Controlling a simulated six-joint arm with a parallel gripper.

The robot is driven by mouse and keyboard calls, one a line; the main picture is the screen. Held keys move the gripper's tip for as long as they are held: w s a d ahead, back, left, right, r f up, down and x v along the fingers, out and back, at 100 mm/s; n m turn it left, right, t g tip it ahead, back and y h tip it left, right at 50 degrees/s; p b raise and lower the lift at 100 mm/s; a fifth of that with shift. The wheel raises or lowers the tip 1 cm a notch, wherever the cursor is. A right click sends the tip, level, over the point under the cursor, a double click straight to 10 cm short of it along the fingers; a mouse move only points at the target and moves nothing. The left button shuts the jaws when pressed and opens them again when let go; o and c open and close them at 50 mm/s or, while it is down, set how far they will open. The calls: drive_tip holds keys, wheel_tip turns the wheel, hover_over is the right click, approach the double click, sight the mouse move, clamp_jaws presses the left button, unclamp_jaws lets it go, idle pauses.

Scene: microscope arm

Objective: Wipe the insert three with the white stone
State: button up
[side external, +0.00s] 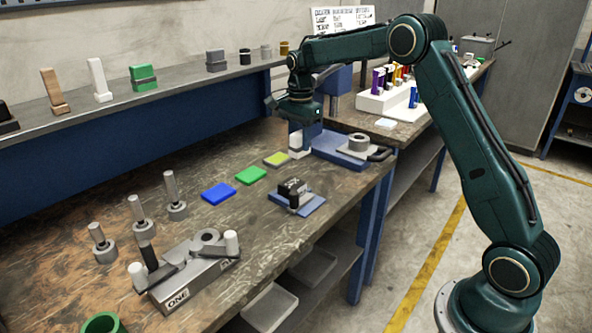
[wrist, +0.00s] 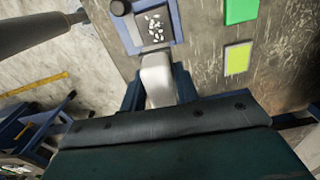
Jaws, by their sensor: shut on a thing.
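The white stone (side external: 296,143) is a pale upright block at the far end of the bench. My gripper (side external: 303,134) points down and is shut on it. In the wrist view the white stone (wrist: 158,78) shows between the blue fingers of my gripper (wrist: 158,90). Whether its lower end touches the bench is unclear. Several grey posted inserts (side external: 175,190) stand at the left of the bench. A fixture marked ONE (side external: 185,280) is in front of them. I cannot read a mark for insert three on any part.
Blue (side external: 218,193), green (side external: 251,176) and yellow-green (side external: 276,159) pads lie mid-bench. A black block (side external: 293,188) sits on a blue plate nearby. A shelf of blocks (side external: 145,83) runs behind.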

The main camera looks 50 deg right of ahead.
wheel_tip(320, 180, down, 6)
drive_tip(key=shift+f, duration=0.15)
drive_tip(key=shift+a+f, duration=0.65)
drive_tip(key=shift+f, duration=0.25)
drive_tip(key=shift+c, duration=0.3)
drive_tip(key=shift+a, duration=2.6)
drive_tip(key=shift+d, duration=3.4)
drive_tip(key=shift+a+r, duration=0.15)
drive_tip(key=shift+r, duration=4)
